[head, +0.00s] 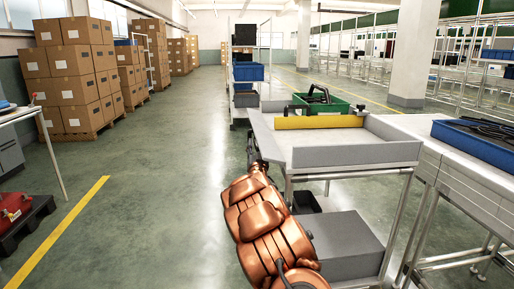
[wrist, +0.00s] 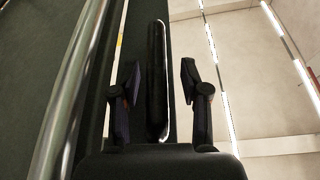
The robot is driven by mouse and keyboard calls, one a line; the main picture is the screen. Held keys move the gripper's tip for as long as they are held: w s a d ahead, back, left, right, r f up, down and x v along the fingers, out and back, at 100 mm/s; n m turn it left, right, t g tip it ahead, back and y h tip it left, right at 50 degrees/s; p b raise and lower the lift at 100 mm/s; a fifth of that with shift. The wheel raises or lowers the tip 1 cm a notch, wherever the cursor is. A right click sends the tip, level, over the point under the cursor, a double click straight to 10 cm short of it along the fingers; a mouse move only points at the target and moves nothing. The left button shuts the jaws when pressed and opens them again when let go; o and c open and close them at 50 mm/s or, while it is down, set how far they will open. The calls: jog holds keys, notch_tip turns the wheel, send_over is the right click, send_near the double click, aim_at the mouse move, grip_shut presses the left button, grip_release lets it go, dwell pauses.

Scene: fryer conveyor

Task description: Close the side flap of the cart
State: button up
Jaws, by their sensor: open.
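The cart (head: 355,155) stands right of centre in the head view, with a grey tray top and raised walls. Its left side shows no raised wall. Which panel is the side flap is hard to tell; the left edge is partly behind my arm. My gripper (head: 254,152) is small and dark at that left edge. In the wrist view my gripper (wrist: 160,90) is open, its two fingers apart. A dark narrow panel edge with a light rim (wrist: 157,80) lies between the fingers, with gaps on both sides; I cannot tell if this is the flap.
A green bin (head: 322,104) sits behind the yellow bar (head: 318,122) on the cart. A blue tray (head: 478,142) lies on the bench at right. A metal tube (wrist: 75,90) runs along the left in the wrist view. The floor (head: 150,180) at left is clear.

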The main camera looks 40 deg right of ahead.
jog(key=c, duration=0.8)
grip_shut()
jog(key=shift+w+a, duration=0.1)
jog(key=shift+a, duration=0.05)
